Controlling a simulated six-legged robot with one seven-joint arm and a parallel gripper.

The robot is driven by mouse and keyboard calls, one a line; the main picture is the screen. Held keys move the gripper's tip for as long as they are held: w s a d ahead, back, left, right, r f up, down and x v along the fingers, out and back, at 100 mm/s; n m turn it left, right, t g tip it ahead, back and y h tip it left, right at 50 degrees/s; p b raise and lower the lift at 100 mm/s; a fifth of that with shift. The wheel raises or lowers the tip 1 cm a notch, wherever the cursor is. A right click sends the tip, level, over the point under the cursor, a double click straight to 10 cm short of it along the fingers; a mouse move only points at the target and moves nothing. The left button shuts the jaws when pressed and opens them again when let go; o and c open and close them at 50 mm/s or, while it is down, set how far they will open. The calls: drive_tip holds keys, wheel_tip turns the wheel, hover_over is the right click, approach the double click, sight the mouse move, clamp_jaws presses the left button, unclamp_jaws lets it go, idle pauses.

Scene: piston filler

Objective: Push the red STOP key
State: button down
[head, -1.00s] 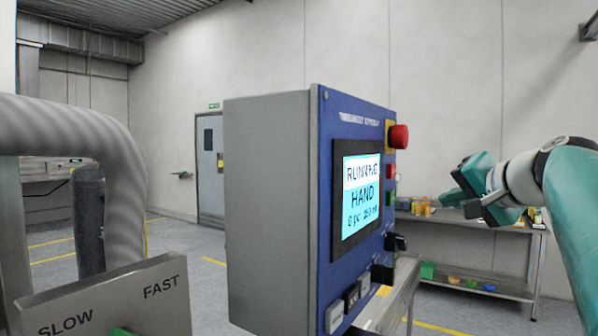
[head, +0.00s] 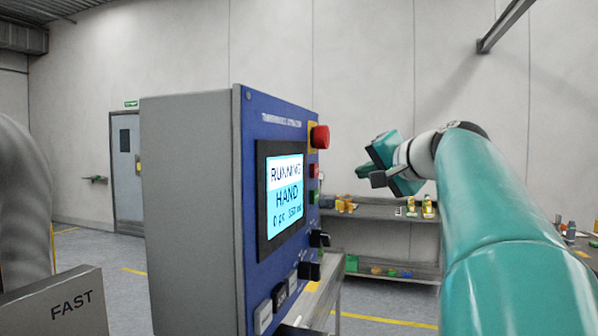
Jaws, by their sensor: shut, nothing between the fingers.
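The blue-fronted control box (head: 248,240) stands left of centre in the head view, seen at an angle. Its screen (head: 285,195) reads RUNNING and HAND. On its right edge are a red mushroom button (head: 319,137) on a yellow plate, a small red key (head: 314,170) below it, and a green key (head: 313,197) below that. Any lettering on the keys is too small to read. My gripper (head: 366,176) is shut and empty, to the right of the small red key and apart from the panel.
Black knobs (head: 310,271) stick out low on the panel, with several square keys below left. A plate marked FAST (head: 70,305) is at lower left. A shelf bench (head: 390,212) with bottles and small bins stands behind. Open air lies between panel and gripper.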

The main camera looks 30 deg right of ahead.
drive_tip(key=w+a, duration=0.4)
drive_tip(key=w, duration=0.1)
idle(2.1)
drive_tip(key=shift+w+a, duration=0.25)
drive_tip(key=shift+w, duration=0.15)
drive_tip(key=shift+w+a, duration=0.25)
drive_tip(key=shift+w, duration=0.1)
idle(0.9)
drive_tip(key=shift+s+d, duration=0.1)
drive_tip(key=shift+s, duration=0.05)
drive_tip(key=shift+s+d, duration=0.4)
drive_tip(key=shift+s, duration=0.1)
drive_tip(key=shift+s, duration=0.1)
drive_tip(key=shift+s+d, duration=0.8)
drive_tip(key=shift+s, duration=0.15)
drive_tip(key=shift+s+d, duration=0.75)
drive_tip(key=shift+s, duration=0.2)
